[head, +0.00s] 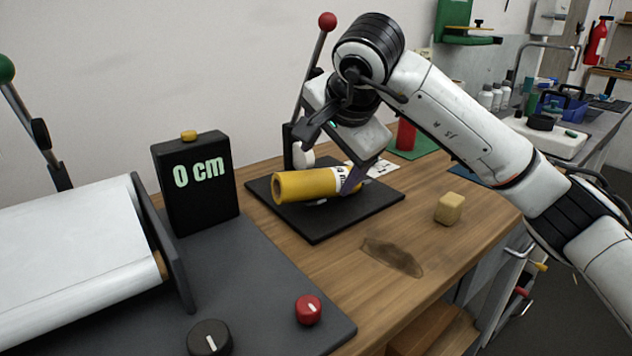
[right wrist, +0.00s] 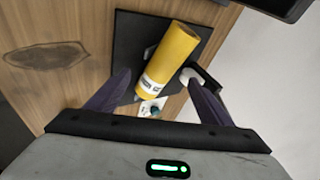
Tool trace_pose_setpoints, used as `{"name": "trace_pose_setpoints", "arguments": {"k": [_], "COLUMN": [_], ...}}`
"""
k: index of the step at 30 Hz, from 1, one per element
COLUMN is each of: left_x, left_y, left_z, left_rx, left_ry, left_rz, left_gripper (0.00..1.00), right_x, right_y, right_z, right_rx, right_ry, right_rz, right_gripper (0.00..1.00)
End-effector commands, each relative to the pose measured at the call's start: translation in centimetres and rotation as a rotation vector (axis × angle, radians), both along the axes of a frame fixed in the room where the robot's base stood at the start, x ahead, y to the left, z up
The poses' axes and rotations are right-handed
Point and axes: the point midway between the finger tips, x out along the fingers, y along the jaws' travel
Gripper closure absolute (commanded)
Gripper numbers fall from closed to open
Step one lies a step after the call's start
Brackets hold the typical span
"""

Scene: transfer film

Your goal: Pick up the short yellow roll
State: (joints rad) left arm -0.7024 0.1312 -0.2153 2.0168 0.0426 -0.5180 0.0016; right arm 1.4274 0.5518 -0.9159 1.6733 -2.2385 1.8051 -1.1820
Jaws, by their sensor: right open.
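The short yellow roll (head: 304,186) lies on its side on a black square plate (head: 317,232) on the wooden table. It has a hollow end and a white label with dark print at its right end. My right gripper (head: 350,180) is over the label end, with one purple finger showing in front of the roll. In the right wrist view the open fingers stand on either side of the roll (right wrist: 173,58), wide apart and not closed on it. Whether a finger touches it cannot be told. My left gripper is out of view.
A lever with a red ball (head: 327,21) rises behind the plate. A black "0 cm" display (head: 196,183) stands to the left, near a large white roll (head: 72,258). A tan block (head: 449,208) and a red cylinder (head: 406,134) are to the right.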

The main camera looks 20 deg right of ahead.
Motion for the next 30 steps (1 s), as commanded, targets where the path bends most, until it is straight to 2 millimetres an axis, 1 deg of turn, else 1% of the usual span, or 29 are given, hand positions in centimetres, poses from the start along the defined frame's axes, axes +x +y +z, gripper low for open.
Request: {"name": "trace_pose_setpoints", "arguments": {"k": [1, 5, 9, 12, 15, 22, 29, 30], "left_x": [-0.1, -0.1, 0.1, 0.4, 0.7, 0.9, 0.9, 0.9], "left_y": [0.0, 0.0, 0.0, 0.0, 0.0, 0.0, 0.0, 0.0], "left_z": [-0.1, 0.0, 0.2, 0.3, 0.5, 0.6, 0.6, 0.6], "left_rx": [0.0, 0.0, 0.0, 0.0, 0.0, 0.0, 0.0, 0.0], "left_ry": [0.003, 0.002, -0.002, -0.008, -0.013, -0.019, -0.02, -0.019], "left_rz": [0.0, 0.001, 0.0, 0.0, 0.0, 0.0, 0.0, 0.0], "left_gripper": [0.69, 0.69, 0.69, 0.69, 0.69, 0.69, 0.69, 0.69], "right_x": [0.3, 1.2, 2.7, 3.5, 3.8, 3.9, 3.9, 3.9], "right_y": [0.0, -0.1, -0.2, -0.3, -0.3, -0.3, -0.3, -0.3], "right_z": [-0.5, -1.5, -3.1, -4.1, -4.5, -4.6, -4.6, -4.6], "right_rx": [0.001, 0.001, 0.001, 0.001, 0.0, 0.0, 0.0, 0.0], "right_ry": [0.002, 0.004, 0.004, 0.003, 0.0, 0.0, 0.0, 0.001], "right_rz": [-0.001, 0.0, -0.001, 0.0, 0.002, 0.002, 0.002, 0.002], "right_gripper": [0.26, 0.26, 0.26, 0.26, 0.26, 0.26, 0.65, 0.72]}}
